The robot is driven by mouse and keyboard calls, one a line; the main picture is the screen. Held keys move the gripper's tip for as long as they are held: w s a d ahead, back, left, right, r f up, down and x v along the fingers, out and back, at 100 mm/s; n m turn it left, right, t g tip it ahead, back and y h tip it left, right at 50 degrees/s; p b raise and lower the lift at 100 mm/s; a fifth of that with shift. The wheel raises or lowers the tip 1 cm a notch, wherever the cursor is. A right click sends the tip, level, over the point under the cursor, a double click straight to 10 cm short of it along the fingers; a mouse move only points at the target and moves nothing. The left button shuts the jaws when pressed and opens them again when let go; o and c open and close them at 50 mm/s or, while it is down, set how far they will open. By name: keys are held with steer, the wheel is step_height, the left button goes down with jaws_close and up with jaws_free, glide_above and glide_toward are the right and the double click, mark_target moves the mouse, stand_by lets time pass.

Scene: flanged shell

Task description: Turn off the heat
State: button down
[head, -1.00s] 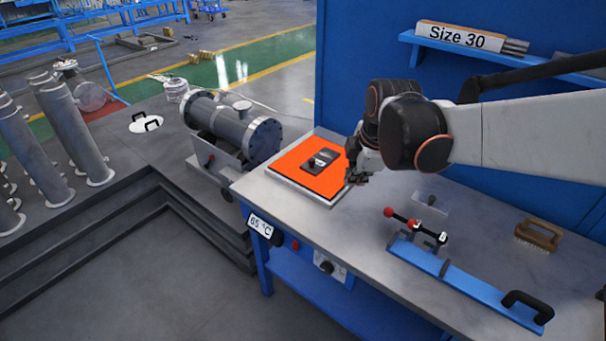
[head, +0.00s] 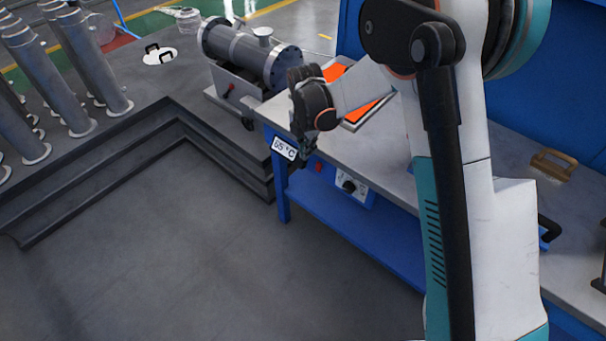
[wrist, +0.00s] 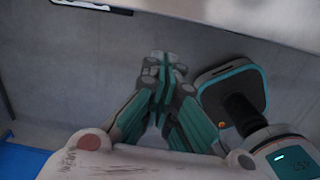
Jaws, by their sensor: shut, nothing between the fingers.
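The heating plate (head: 366,112) shows orange on the workbench and is partly hidden behind my arm. On the bench's front side are a temperature display (head: 284,148) that seems to read 65 °C, a red button (head: 318,166), and a white panel with a dark dial (head: 349,187). My gripper (head: 307,153) points down in front of the bench, just right of the display and left of the red button; whether it touches anything cannot be told. In the wrist view, its fingers (wrist: 165,72) are together and empty. The black knob beside the display is not distinguishable behind my gripper.
A flanged cylinder (head: 250,52) stands on a support behind the bench's left end. Several upright pipes (head: 85,70) stand on the stepped platform at left. A brush (head: 553,166) lies on the bench at right. The floor in front (head: 230,250) is clear.

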mark_target(319, 167)
steer(key=shift+s+a+f, duration=0.15)
steer(key=shift+a+f, duration=0.2)
steer(key=shift+f, duration=0.15)
steer(key=shift+s+a+f, duration=0.15)
steer(key=shift+a+f, duration=0.2)
steer(key=shift+f, duration=0.15)
steer(key=shift+f, duration=0.1)
steer(key=w+d+f+b, duration=0.1)
steer(key=w+f+b, duration=0.1)
steer(key=f, duration=0.3)
steer(key=w+d+f+b, duration=0.1)
steer(key=d+f+b, duration=0.1)
steer(key=f, duration=0.3)
steer(key=shift+w+f+b, duration=0.25)
steer(key=shift+w+b, duration=0.1)
steer(key=shift+b, duration=0.45)
